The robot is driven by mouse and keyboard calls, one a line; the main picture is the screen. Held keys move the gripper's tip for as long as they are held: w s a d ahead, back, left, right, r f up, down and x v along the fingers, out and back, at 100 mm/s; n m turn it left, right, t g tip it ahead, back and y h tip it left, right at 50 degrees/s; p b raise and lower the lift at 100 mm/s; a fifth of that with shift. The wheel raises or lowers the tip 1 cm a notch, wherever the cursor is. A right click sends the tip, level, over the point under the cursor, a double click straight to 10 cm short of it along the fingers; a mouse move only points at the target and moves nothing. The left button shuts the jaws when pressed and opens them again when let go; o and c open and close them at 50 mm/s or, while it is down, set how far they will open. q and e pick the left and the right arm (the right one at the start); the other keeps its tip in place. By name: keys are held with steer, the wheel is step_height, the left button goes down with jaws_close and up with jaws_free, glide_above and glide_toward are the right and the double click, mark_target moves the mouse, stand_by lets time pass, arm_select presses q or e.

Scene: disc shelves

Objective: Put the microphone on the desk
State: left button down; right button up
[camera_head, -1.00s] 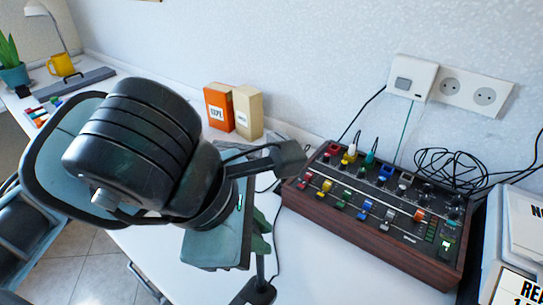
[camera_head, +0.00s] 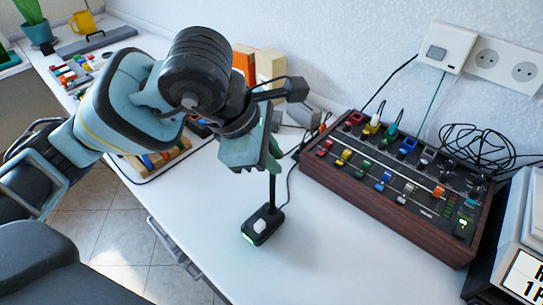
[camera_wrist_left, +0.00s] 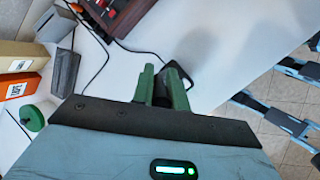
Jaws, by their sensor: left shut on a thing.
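The microphone has a dark base (camera_head: 263,225) with a white button and a green light. Its thin black stem rises from the base to my left gripper (camera_head: 275,152), whose green fingers are shut on it. The microphone is roughly upright over the white desk (camera_head: 330,235); I cannot tell whether its base touches the desk. In the left wrist view, the green fingers (camera_wrist_left: 166,88) close around the dark microphone (camera_wrist_left: 186,72), which is partly hidden.
A wood-sided mixer (camera_head: 395,190) with coloured knobs stands to the right. An orange box (camera_head: 243,60) and a beige box (camera_head: 270,66) stand behind my arm. A device (camera_head: 520,250) is at the right edge. The desk front between base and mixer is clear. Cables run behind.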

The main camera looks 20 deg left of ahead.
arm_select(q)
steer(key=shift+f, duration=0.35)
steer(key=shift+f, duration=0.15)
steer(key=c, duration=1.4)
jaws_free()
steer(key=shift+r, duration=0.35)
steer(key=p+v, duration=0.1)
steer(key=v, duration=1)
steer(key=shift+s+a+r, duration=0.15)
steer(key=shift+r, duration=0.15)
